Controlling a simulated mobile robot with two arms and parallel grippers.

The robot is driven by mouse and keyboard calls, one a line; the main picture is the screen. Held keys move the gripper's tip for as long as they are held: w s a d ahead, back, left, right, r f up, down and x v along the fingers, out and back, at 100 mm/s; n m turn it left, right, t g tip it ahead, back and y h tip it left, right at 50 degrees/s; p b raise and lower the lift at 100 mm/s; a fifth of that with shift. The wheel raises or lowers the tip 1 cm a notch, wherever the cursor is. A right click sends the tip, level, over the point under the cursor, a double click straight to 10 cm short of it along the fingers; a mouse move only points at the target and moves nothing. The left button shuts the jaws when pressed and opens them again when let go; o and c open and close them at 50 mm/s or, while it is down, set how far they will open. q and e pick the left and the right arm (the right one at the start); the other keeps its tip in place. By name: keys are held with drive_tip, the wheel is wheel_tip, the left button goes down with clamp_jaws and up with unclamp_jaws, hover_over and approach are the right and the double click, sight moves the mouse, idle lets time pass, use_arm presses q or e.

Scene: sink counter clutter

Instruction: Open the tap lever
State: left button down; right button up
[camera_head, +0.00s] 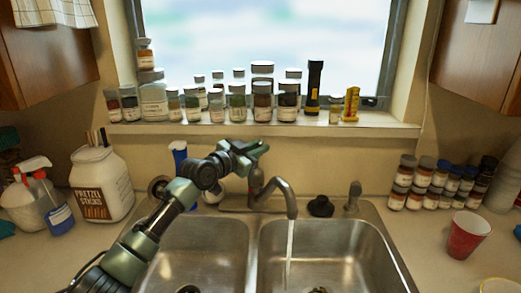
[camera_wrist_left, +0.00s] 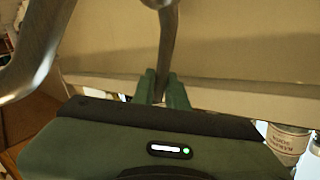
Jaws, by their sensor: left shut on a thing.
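The tap (camera_head: 283,190) is a curved metal spout at the back of the double sink, and a thin stream of water (camera_head: 289,255) runs from it into the right basin. My left gripper (camera_head: 258,150) is above and behind the spout, by the window wall. In the left wrist view the green fingers (camera_wrist_left: 162,92) are shut on a slim metal rod, the tap lever (camera_wrist_left: 168,42). The spout (camera_wrist_left: 38,40) curves at the left of that view. In the head view the gripper hides most of the lever. My right gripper is not in view.
Several jars (camera_head: 262,95) and a black flashlight (camera_head: 314,88) line the window sill just behind the gripper. A white pretzel jar (camera_head: 100,180) and spray bottle stand left. Stacked spice jars (camera_head: 420,183) and a red cup (camera_head: 467,235) stand right. Both basins look mostly clear.

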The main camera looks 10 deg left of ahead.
use_arm(q)
drive_tip(key=c, duration=1.4)
unclamp_jaws()
drive_tip(key=f+b+v, duration=0.1)
drive_tip(key=v, duration=0.6)
drive_tip(key=shift+s+a+r+b, duration=0.2)
drive_tip(key=shift+s+r+b, duration=0.2)
drive_tip(key=shift+r, duration=0.05)
drive_tip(key=shift+a, duration=0.1)
